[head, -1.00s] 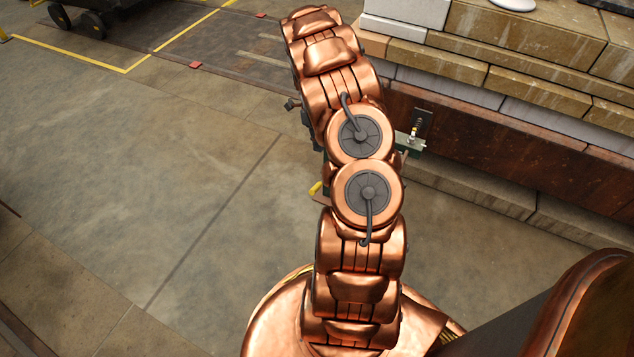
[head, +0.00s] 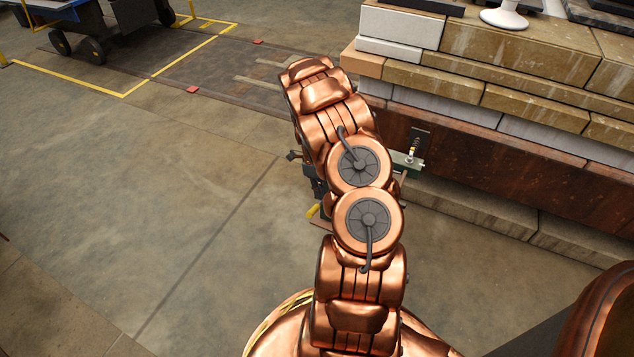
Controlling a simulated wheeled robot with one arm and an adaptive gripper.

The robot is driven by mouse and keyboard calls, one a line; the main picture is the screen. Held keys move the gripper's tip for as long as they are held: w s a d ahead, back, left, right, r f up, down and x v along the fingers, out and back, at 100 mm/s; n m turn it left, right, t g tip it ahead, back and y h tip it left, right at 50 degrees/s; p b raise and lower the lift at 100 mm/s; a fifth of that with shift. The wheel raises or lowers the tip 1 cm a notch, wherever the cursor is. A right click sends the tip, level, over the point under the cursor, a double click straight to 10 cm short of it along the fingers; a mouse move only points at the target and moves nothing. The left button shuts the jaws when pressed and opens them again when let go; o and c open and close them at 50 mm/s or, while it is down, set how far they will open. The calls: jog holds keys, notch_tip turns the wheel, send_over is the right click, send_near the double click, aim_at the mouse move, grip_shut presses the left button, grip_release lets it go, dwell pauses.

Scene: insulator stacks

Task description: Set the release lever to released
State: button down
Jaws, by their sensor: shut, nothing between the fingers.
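My copper arm stands across the middle of the head view and hides much of what lies behind it. I cannot make out my gripper or its fingertips. Dark parts (head: 312,178) show at the arm's left edge, but I cannot tell what they belong to. A small yellow piece (head: 313,211) shows low at the arm's left side, partly covered; I cannot tell if it is the release lever. To the arm's right, a small green fitting (head: 408,163) with a pale and brass upright piece sits by a dark plate (head: 420,138) on the rusty beam.
The rusty beam (head: 500,165) runs along the right below stacked stone blocks (head: 480,85). A white insulator (head: 504,17) stands on top. A wheeled cart (head: 80,25) stands near yellow floor lines at upper left. The floor to the left is open.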

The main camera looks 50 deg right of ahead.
aim_at(316, 209)
jog(key=shift+w+a+f+b, duration=0.1)
jog(key=shift+a+f+b, duration=0.25)
jog(key=shift+f, duration=0.5)
jog(key=shift+w+a+f+b, duration=0.1)
jog(key=shift+a+f+b, duration=0.05)
jog(key=shift+a+f, duration=0.55)
